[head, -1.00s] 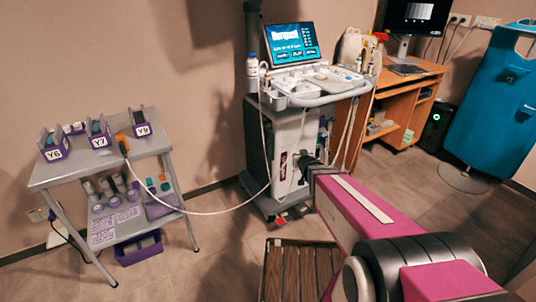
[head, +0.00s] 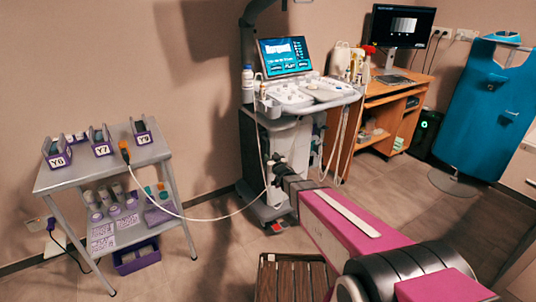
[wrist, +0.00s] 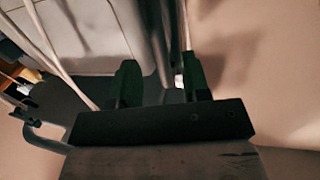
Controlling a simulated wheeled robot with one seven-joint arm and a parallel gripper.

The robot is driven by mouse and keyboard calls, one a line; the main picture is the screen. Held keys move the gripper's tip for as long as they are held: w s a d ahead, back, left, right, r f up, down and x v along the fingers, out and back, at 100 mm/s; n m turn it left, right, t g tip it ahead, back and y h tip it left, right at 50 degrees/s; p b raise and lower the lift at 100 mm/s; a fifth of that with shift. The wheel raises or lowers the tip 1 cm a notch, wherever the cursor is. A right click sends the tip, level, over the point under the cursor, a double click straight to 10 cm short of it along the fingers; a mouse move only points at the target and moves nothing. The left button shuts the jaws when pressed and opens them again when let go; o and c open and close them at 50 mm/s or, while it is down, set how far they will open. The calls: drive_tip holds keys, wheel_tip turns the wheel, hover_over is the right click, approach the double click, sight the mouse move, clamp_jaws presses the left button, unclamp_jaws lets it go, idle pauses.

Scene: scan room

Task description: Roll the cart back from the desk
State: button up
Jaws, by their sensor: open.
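The cart (head: 291,141) is a tall grey-white medical unit with a lit screen (head: 285,57), a control panel and a low wheeled base. It stands against the wall, just left of the wooden desk (head: 391,92) and overlapping its left end in the head view. My gripper (head: 271,167) is in front of the cart's body at mid-height. In the wrist view my gripper (wrist: 160,88) has its two dark fingers apart. A pale cable and grey upright parts show beyond them. I cannot tell whether the fingers touch anything.
A metal side table (head: 88,176) with numbered purple holders stands at left. A pale cable (head: 215,216) runs from it towards the cart. A slatted wooden top (head: 291,279) is in front. A blue panel (head: 487,108) stands at far right. Floor shows right of my arm.

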sight(268, 153)
drive_tip(key=x, duration=0.4)
drive_tip(key=shift+w+a, duration=0.15)
drive_tip(key=shift+w, duration=0.2)
clamp_jaws()
drive_tip(key=shift+s, duration=0.1)
drive_tip(key=s+a, duration=0.6)
drive_tip(key=a, duration=0.4)
drive_tip(key=s+a, duration=0.7)
drive_tip(key=a, duration=0.3)
drive_tip(key=shift+s+a, duration=0.15)
drive_tip(key=shift+s, duration=0.15)
